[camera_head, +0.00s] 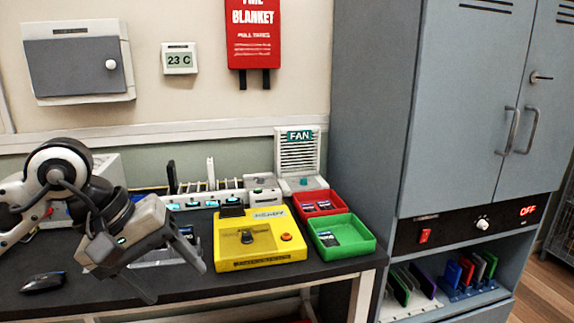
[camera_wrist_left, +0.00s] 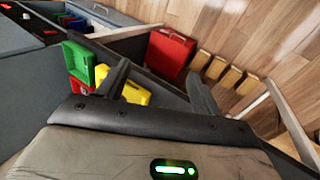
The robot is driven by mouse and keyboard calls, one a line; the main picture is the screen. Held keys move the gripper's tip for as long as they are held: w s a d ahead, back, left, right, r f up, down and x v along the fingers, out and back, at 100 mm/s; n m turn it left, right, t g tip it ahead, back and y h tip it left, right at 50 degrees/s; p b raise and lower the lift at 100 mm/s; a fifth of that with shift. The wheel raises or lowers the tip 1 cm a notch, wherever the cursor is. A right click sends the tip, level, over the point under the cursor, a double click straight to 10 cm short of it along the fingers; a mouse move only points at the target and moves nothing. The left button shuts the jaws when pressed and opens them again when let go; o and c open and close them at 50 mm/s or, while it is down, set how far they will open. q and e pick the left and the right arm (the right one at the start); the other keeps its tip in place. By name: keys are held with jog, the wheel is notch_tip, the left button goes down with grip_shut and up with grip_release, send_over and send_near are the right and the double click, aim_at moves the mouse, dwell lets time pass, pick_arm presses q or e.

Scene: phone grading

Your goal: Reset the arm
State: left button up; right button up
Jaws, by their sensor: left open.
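My left arm enters from the left in the head view. Its grey gripper (camera_head: 178,283) hangs over the left front of the dark table, tilted downward, fingers apart and nothing between them. In the left wrist view the two dark fingers (camera_wrist_left: 158,70) are also spread and empty. The yellow box (camera_head: 258,263) with an orange button stands to the right of the gripper, apart from it. A light holder (camera_head: 160,262) is partly hidden behind the gripper. My right gripper is in neither view.
A red tray (camera_head: 337,196) and a green tray (camera_head: 366,243), both holding dark phones, sit right of the yellow box. A charging rack (camera_head: 205,201) and a fan (camera_head: 298,152) stand behind. A dark object (camera_head: 43,282) lies front left. A grey cabinet (camera_head: 455,90) stands right.

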pick_arm(q)
jog(key=s+d+r+n+g+h+p, duration=0.1)
jog(key=s+d+n+g+h, duration=0.1)
jog(key=s+d+n+h, duration=0.35)
jog(key=s+d+r+n+g+h+p, duration=0.15)
jog(key=d+n+h, duration=0.25)
jog(key=d+h, duration=0.4)
jog(key=w+a+f+m+t+y+p, duration=0.1)
jog(key=w+a+f+m+t+y, duration=0.3)
jog(key=m+t, duration=0.8)
jog(key=w+a+f+m+t+y+p, duration=0.1)
jog(key=a+f+m+t+y, duration=0.4)
jog(key=m, duration=1.2)
jog(key=s+f+n+g+y, duration=0.2)
jog(key=s+f+n+y, duration=0.1)
jog(key=s+f+n, duration=0.2)
jog(key=s+a+f+n+g+y, duration=0.1)
jog(key=s+f+n, duration=0.5)
jog(key=f, duration=0.6)
jog(key=n+g+y, duration=0.1)
jog(key=n+y, duration=0.1)
jog(key=shift+a+n+g+p, duration=0.3)
jog(key=shift+n+g+p, duration=0.05)
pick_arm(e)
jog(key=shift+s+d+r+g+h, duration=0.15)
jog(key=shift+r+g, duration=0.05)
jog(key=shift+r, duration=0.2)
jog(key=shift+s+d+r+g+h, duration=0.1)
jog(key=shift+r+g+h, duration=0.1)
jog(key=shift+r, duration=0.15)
